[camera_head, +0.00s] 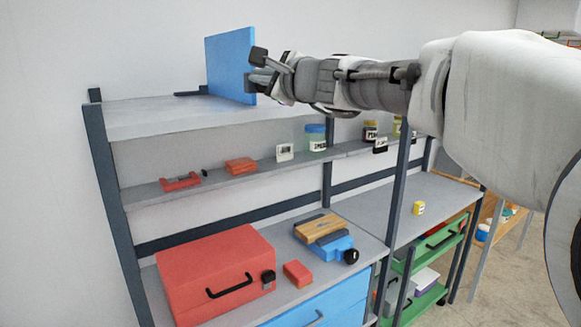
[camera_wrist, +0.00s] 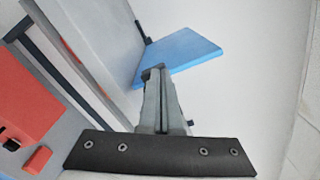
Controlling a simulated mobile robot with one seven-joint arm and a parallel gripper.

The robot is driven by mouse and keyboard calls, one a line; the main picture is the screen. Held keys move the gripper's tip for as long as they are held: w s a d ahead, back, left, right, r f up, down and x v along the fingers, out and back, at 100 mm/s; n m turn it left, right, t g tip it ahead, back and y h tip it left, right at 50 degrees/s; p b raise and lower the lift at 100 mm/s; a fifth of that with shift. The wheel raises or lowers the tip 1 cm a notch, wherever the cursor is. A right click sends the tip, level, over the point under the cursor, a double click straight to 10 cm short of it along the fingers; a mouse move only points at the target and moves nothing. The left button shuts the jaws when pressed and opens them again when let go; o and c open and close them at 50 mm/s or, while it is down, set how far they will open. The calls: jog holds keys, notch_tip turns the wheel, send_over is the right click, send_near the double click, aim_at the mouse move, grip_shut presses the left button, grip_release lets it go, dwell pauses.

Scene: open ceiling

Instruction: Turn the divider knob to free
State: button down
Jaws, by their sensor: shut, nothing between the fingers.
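The divider looks to be the blue upright panel (camera_head: 230,66) on the top shelf; it also shows in the wrist view (camera_wrist: 182,54). A thin dark bar (camera_head: 190,93) lies at its foot on the left, and a dark piece shows beside the panel in the wrist view (camera_wrist: 143,32). I cannot make out a knob or its marking for sure. My gripper (camera_head: 258,83) is shut and empty at the panel's right edge; its closed fingers (camera_wrist: 154,73) overlap the panel's near edge in the wrist view. Whether they touch it, I cannot tell.
The top shelf (camera_head: 150,118) is otherwise bare on the left. A lower narrow shelf (camera_head: 225,178) carries jars and small red items. Below stand a red case (camera_head: 215,265), a blue clamp-like device (camera_head: 330,248) and a red block (camera_head: 298,273). My arm spans the upper right.

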jog(key=shift+w+a, duration=0.35)
jog(key=shift+w, duration=0.1)
jog(key=shift+w+d+f+b, duration=0.3)
jog(key=shift+d+f+b, duration=0.1)
jog(key=shift+d+b, duration=0.1)
dwell(0.8)
jog(key=shift+a+f+b, duration=0.1)
jog(key=shift+f+b, duration=0.1)
jog(key=shift+b, duration=0.95)
jog(key=shift+s+a+r, duration=0.1)
jog(key=shift+s+a, duration=0.05)
dwell(0.6)
jog(key=b+v, duration=0.1)
jog(key=v, duration=0.5)
jog(key=shift+a+r+b, duration=0.15)
jog(key=shift+b, duration=0.25)
jog(key=shift+s, duration=0.15)
